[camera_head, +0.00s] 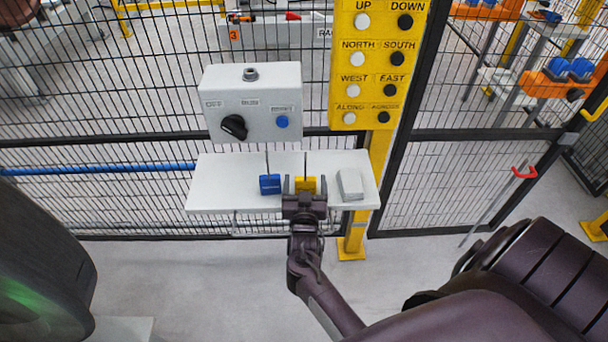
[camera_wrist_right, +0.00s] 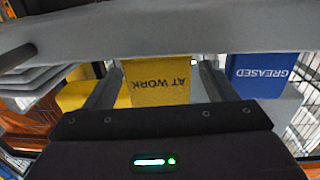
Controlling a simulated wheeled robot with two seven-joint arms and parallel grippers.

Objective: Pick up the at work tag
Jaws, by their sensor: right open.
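The yellow at work tag (camera_head: 305,184) stands on the white shelf (camera_head: 225,172) in the head view, with a thin dark stem rising above it. In the right wrist view the tag (camera_wrist_right: 158,82) shows its "AT WORK" lettering upside down. My right gripper (camera_head: 304,188) is open, with one finger on each side of the tag. In the right wrist view my right gripper's fingers (camera_wrist_right: 158,85) stand apart from the tag, with small gaps. The gripper hides the tag's lower part in the head view. My left gripper is not in view.
A blue tag (camera_head: 269,184), lettered "GREASED" in the right wrist view (camera_wrist_right: 258,78), stands left of the gripper. A light grey block (camera_head: 350,185) sits at the shelf's right. A grey control box (camera_head: 252,103), yellow button panel (camera_head: 381,65) and mesh fence are behind.

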